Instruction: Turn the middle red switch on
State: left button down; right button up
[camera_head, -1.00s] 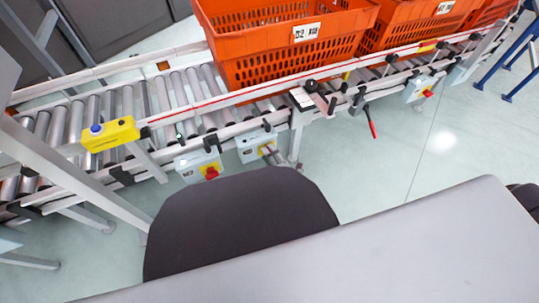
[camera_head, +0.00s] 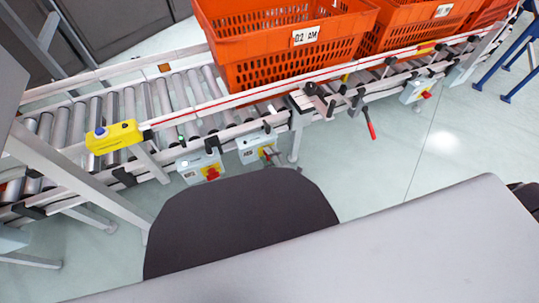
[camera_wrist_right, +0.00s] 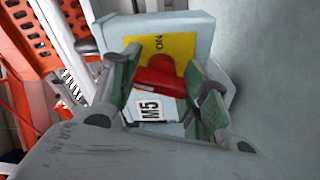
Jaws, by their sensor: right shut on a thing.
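The middle switch box (camera_head: 253,148) is pale grey with a yellow plate and hangs below the conveyor's front rail in the head view. In the right wrist view its red switch (camera_wrist_right: 160,76) sits on the yellow plate (camera_wrist_right: 172,47), which reads ON, above an M5 label (camera_wrist_right: 149,110). My right gripper (camera_wrist_right: 163,84) has one finger on each side of the red switch and is shut on it. In the head view this gripper (camera_head: 271,155) is small at the box's front, and the switch is mostly hidden behind it. My left gripper is not in view.
Another box (camera_head: 197,168) with a red switch hangs close on the left, and one more (camera_head: 417,90) is farther right. A red-handled lever (camera_head: 370,124) sticks out below the rail. Orange totes (camera_head: 260,75) stand on the roller conveyor (camera_head: 140,103). A yellow unit (camera_head: 113,136) is on the left rail.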

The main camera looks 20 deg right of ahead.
jog(key=m+p, duration=0.1)
jog(key=m, duration=0.3)
jog(key=m+p, duration=0.1)
jog(key=m, duration=0.2)
jog(key=shift+t, duration=0.4)
jog(key=m+h, duration=0.1)
jog(key=m, duration=0.3)
jog(key=shift+p, duration=0.35)
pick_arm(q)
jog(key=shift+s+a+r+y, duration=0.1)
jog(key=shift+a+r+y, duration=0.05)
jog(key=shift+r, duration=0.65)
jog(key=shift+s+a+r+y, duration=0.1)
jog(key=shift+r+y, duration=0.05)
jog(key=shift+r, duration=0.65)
pick_arm(e)
jog(key=shift+m+h, duration=0.6)
jog(key=shift+m, duration=1.6)
pick_arm(q)
jog(key=shift+p, duration=0.3)
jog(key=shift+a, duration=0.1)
pick_arm(e)
jog(key=o, duration=1)
jog(key=shift+s, duration=0.1)
